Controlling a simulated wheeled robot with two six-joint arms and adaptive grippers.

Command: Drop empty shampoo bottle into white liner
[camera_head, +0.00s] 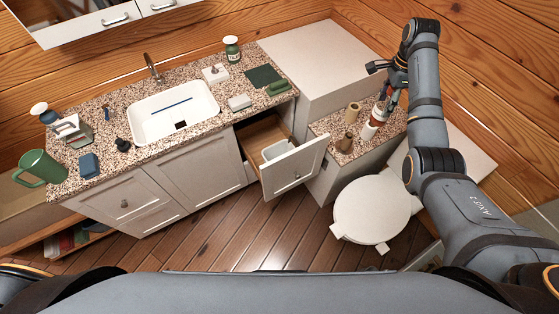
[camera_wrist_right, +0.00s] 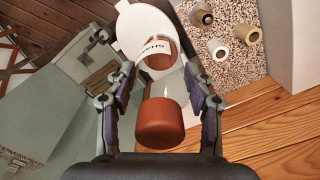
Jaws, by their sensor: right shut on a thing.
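A pale white liner (camera_head: 279,149) sits inside the open drawer below the main counter, partly hidden by the drawer front. My left gripper is out of view.
Several upright tubes, one white (camera_head: 369,130), stand on the small counter near the bottle. The open drawer front (camera_head: 296,168) juts into the room. A round white stool (camera_head: 374,209) stands right of it. The sink (camera_head: 172,110) is at the left.

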